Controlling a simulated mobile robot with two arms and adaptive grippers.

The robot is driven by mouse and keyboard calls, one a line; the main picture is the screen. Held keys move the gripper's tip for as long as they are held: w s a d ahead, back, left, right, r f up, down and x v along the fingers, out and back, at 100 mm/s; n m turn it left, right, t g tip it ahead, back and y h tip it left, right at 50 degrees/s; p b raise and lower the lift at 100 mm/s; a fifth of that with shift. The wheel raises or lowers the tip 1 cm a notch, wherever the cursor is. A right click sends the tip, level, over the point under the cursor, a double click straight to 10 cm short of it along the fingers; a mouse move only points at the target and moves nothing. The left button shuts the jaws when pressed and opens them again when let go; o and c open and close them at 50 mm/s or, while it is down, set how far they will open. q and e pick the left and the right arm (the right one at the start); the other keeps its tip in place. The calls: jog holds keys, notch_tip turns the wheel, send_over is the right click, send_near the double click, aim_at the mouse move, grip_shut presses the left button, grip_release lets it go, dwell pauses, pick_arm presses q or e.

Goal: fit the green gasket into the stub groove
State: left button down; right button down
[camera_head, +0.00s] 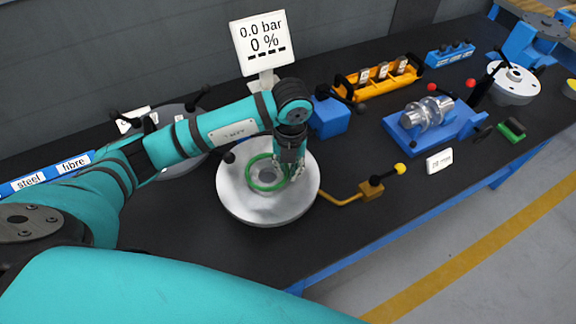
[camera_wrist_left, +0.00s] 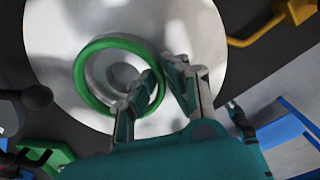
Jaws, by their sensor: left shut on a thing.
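The green gasket (camera_head: 249,172) is a ring over the middle of the round pale metal flange (camera_head: 240,200). It also shows in the left wrist view (camera_wrist_left: 80,82), around the grey stub (camera_wrist_left: 122,74) with its round opening. I cannot tell whether it lies in the groove or hovers just above it. My left gripper (camera_head: 288,178) points down over the flange's right part, its fingers shut on the gasket's near right side. In the left wrist view, the gripper (camera_wrist_left: 157,88) has a finger on each side of the ring and hides part of it. My right gripper is not in view.
A display (camera_head: 262,42) reading 0.0 bar and 0 % stands behind the flange. A yellow-knobbed lever (camera_head: 372,188) is close on the right. A blue block (camera_head: 329,117), an orange rack (camera_head: 350,84) and a blue fixture (camera_head: 410,132) stand farther right. The bench front is clear.

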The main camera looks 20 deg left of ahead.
pick_arm(q)
jog(key=shift+f+b, duration=0.45)
jog(key=shift+f, duration=0.15)
jog(key=c, duration=1.3)
grip_release()
notch_tip(320, 180, up, 12)
jog(key=shift+d+r, duration=0.1)
jog(key=shift+d, duration=0.05)
